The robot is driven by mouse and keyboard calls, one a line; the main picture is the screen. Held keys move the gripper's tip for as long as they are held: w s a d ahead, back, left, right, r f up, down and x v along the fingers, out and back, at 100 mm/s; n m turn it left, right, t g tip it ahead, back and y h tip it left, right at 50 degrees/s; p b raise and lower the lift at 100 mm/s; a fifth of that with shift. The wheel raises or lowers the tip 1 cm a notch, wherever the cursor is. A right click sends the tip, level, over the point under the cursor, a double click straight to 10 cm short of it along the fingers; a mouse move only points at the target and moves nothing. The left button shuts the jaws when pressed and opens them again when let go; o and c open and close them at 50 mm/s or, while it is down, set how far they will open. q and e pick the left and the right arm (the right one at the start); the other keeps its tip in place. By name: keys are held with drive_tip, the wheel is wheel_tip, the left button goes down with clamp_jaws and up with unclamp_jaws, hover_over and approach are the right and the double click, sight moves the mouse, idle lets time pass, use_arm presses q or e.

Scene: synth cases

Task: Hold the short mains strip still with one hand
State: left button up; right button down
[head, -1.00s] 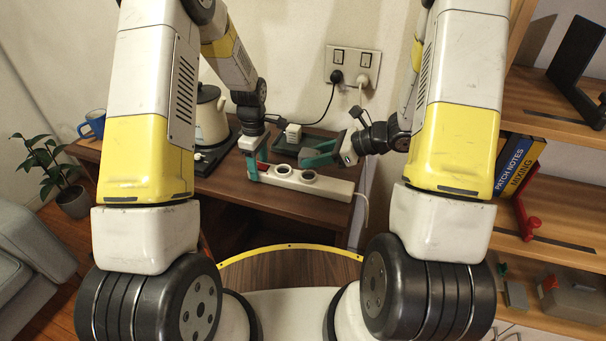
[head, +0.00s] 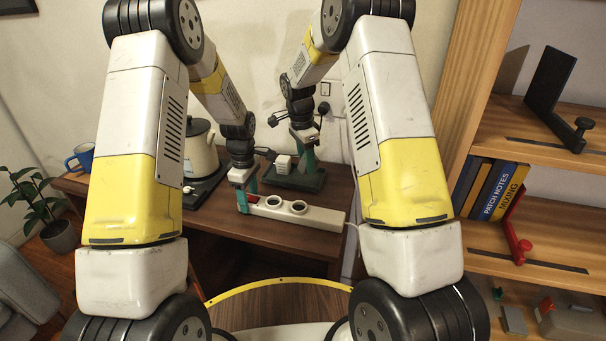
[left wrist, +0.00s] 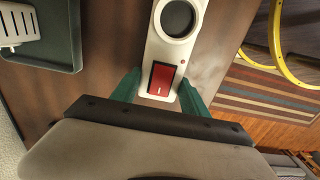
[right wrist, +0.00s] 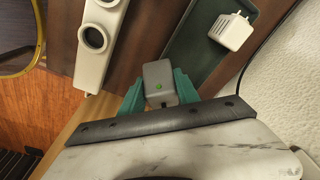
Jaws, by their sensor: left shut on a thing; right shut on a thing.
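The short mains strip (head: 325,216) is white with two round sockets and a red switch, and lies on the brown desk. My left gripper (head: 246,197) points down and is shut across its switch end. In the left wrist view, the green fingers (left wrist: 158,92) sit on both sides of the strip (left wrist: 166,52), beside the red switch (left wrist: 162,79). My right gripper (head: 308,160) points down behind the strip, near the dark tray. In the right wrist view, its fingers (right wrist: 159,90) are shut on a small grey block (right wrist: 158,72) with a green dot. The strip (right wrist: 96,62) lies apart from it.
A dark tray (head: 296,181) with a white plug-in adapter (head: 283,163) stands behind the strip. A pot (head: 201,148) and a blue mug (head: 82,157) stand at the left. A wooden shelf (head: 540,215) with books rises at the right. The wall is close behind.

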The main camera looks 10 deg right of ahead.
drive_tip(key=shift+w+a+f+n+t+h, duration=0.1)
drive_tip(key=shift+w+f+t+h, duration=0.2)
drive_tip(key=shift+w+f+h, duration=0.8)
drive_tip(key=shift+w+a+f+n+t+h, duration=0.1)
drive_tip(key=shift+w+f+t+h, duration=0.2)
drive_tip(key=shift+w+f, duration=0.9)
drive_tip(key=shift+w+f+n+t+h, duration=0.1)
drive_tip(key=shift+w+f+t+h, duration=0.4)
drive_tip(key=shift+f, duration=1.15)
drive_tip(key=shift+w, duration=0.1)
drive_tip(key=c, duration=0.8)
unclamp_jaws()
drive_tip(key=shift+g, duration=0.3)
wheel_tip(320, 180, up, 10)
